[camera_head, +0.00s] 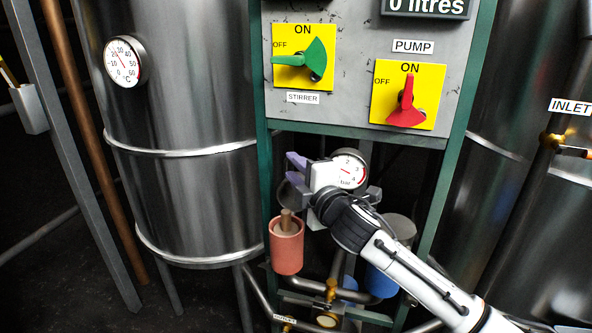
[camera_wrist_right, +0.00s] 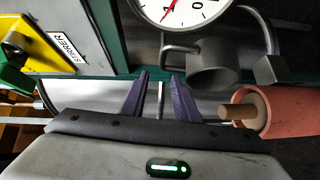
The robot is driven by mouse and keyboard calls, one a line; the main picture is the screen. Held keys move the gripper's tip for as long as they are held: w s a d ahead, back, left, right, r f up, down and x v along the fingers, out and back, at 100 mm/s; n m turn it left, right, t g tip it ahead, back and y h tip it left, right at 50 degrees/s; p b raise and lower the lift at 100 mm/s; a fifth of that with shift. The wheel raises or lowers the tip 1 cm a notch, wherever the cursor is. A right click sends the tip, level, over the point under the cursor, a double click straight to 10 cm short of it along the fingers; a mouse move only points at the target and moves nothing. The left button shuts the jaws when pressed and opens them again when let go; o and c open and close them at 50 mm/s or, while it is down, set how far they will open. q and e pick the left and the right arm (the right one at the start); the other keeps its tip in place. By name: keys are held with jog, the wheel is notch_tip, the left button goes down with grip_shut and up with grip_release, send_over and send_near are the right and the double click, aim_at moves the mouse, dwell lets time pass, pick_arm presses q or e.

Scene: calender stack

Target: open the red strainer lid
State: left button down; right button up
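The red strainer (camera_head: 287,250) is a salmon-red cylinder below the control panel. It also shows at the right of the right wrist view (camera_wrist_right: 278,120). Its top looks open, with a tan cylinder (camera_wrist_right: 240,112) standing out of it. A grey cap with a loop handle (camera_wrist_right: 212,68) sits beside the opening in the wrist view, apart from the rim; it looks like the strainer's lid. My right gripper (camera_head: 292,174) is above the strainer. Its purple fingers (camera_wrist_right: 160,95) are apart with nothing between them. My left gripper is not in view.
A round pressure gauge (camera_head: 349,171) is close behind my right gripper. A blue strainer (camera_head: 381,280) with a grey lid (camera_head: 399,229) stands to the right. Green frame posts (camera_head: 262,110), pipes and brass valves (camera_head: 330,290) crowd the space. A steel tank (camera_head: 185,110) stands left.

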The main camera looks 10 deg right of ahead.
jog(key=shift+s, duration=0.1)
jog(key=v, duration=1)
